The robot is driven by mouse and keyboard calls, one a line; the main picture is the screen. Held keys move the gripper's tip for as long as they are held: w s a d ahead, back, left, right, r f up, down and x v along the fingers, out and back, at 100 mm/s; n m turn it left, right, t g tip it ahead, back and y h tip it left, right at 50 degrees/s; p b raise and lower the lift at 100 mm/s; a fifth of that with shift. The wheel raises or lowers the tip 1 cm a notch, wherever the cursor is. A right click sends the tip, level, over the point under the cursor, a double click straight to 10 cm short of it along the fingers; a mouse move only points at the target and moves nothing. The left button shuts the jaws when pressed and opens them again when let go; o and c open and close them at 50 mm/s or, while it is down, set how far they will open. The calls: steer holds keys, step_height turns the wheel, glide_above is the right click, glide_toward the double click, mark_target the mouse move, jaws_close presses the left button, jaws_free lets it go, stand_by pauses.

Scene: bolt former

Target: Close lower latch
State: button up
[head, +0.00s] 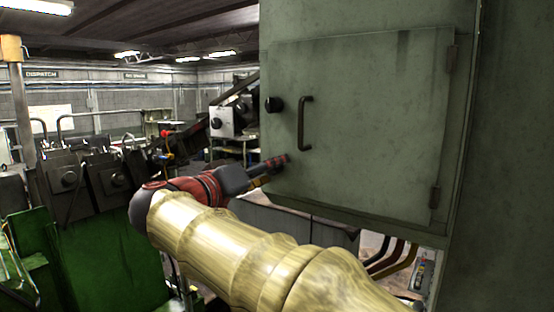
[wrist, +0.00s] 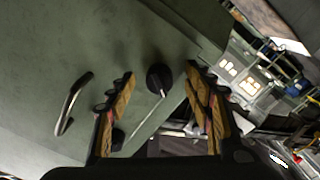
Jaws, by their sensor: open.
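The grey-green cabinet door (head: 370,120) sits flat in its frame in the head view. The lower latch is a round black knob (wrist: 159,77) in the wrist view; in the head view my gripper hides it. My gripper (head: 276,163) is at the door's lower left edge. In the wrist view my gripper (wrist: 160,71) is open, with one finger on each side of the lower knob and apart from it. The upper latch, another black knob (head: 273,104), is higher on the same edge. It also shows partly behind a finger in the wrist view (wrist: 118,139).
A dark bar handle (head: 305,123) sticks out of the door right of the latches. It also shows in the wrist view (wrist: 72,104). Green machinery (head: 105,250) stands at the left. Hoses (head: 395,258) run below the door.

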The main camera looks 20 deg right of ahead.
steer(key=shift+f+m+b, duration=0.2)
steer(key=shift+m+b, duration=0.25)
steer(key=shift+m, duration=0.35)
steer(key=shift+s+m, duration=0.15)
steer(key=shift+m, duration=0.45)
steer(key=b, duration=0.1)
steer(key=m+b, duration=0.1)
steer(key=b, duration=0.1)
steer(key=shift+a+f+m, duration=0.15)
steer(key=shift+a+m, duration=0.05)
steer(key=shift+m, duration=0.1)
steer(key=shift+d+m+b, duration=0.1)
steer(key=shift+m+b, duration=0.5)
steer(key=shift+b, duration=0.65)
steer(key=m+b, duration=0.1)
steer(key=b, duration=0.2)
steer(key=shift+r+m, duration=0.25)
steer(key=shift+m, duration=0.15)
steer(key=shift+r, duration=0.1)
steer(key=c, duration=0.3)
jaws_close()
